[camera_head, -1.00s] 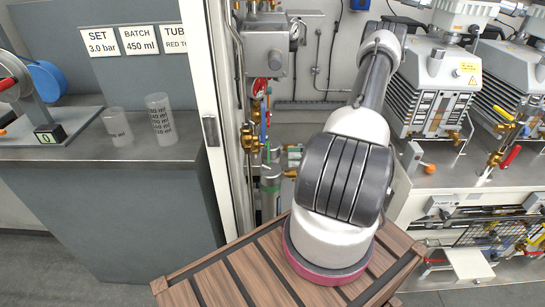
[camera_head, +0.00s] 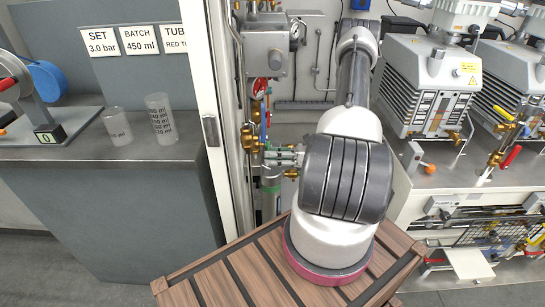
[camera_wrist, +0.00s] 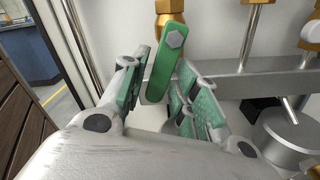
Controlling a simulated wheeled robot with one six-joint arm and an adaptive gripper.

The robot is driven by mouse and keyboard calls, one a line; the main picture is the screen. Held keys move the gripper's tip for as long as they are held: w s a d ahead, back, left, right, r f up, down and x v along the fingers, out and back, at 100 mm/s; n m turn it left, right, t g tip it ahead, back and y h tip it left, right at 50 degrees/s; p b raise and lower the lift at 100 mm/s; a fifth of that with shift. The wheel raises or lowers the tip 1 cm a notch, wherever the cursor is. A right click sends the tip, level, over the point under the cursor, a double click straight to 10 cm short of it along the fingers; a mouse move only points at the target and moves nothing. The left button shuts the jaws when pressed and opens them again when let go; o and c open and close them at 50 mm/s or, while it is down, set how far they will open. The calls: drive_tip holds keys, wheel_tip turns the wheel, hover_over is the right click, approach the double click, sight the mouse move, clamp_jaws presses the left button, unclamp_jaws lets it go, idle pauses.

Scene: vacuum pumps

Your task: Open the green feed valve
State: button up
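The green feed valve's lever (camera_wrist: 165,65) hangs tilted from a brass fitting (camera_wrist: 170,8) in the wrist view, with a grey hex bolt near its top. My gripper (camera_wrist: 165,95) is open, with green-padded fingers on either side of the lever. The lever's lower end lies between the fingers, nearer the left one in the picture. I cannot tell whether either finger touches it. In the head view my gripper (camera_head: 283,156) shows partly from behind my arm, beside the brass pipework. The valve lever is hard to make out there.
Brass fittings and a red handwheel (camera_head: 260,88) sit on the pipework around the gripper. A grey box (camera_head: 265,50) is above. A white cabinet post (camera_head: 222,110) stands to the left. Vacuum pumps (camera_head: 432,85) stand to the right. A grey cylinder (camera_wrist: 290,140) is right of the fingers.

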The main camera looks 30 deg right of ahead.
clamp_jaws()
drive_tip(key=shift+w+d+f+n, duration=0.1)
drive_tip(key=shift+w+d+n, duration=0.1)
drive_tip(key=shift+n, duration=0.55)
drive_tip(key=shift+w+d+n, duration=0.15)
drive_tip(key=shift+w+n, duration=0.1)
drive_tip(key=shift+n, duration=0.45)
drive_tip(key=shift+w+d+f+n, duration=0.1)
drive_tip(key=shift+w+d+n, duration=0.1)
drive_tip(key=shift+n, duration=0.55)
drive_tip(key=shift+o, duration=2.3)
unclamp_jaws()
drive_tip(key=v, duration=1.2)
